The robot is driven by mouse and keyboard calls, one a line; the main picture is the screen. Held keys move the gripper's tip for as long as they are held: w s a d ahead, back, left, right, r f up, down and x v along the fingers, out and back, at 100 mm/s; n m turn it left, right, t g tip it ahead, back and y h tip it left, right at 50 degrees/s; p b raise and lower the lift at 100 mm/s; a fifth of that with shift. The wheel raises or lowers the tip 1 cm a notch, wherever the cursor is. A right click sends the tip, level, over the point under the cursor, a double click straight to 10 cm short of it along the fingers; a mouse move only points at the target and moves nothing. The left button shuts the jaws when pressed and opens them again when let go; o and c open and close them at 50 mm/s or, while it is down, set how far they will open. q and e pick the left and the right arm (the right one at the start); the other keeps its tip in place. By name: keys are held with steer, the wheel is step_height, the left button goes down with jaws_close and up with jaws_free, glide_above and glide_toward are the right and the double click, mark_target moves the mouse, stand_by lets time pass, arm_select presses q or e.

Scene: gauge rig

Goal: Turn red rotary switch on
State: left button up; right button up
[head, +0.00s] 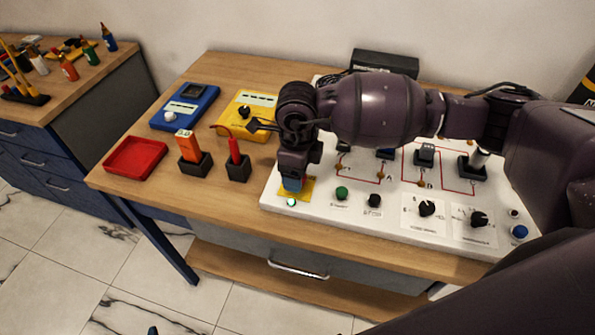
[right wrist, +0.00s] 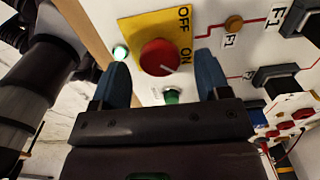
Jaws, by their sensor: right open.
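The red rotary switch (right wrist: 160,57) is a round red knob on a yellow plate (right wrist: 148,24) marked OFF and ON in the right wrist view. My right gripper (right wrist: 162,64) is open, with one blue finger on each side of the knob in that view. I cannot tell whether the fingers touch it. In the head view my right gripper (head: 292,184) points down over the yellow plate (head: 309,184), and it hides the red knob. My left gripper is not in view.
The white panel (head: 275,197) also carries black knobs (head: 427,208) and a blue button (head: 519,232). A red tray (head: 135,158) and two meters stand at left.

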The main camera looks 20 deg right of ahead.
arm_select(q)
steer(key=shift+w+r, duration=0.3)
arm_select(e)
step_height(320, 180, up, 10)
steer(key=shift+f, duration=0.25)
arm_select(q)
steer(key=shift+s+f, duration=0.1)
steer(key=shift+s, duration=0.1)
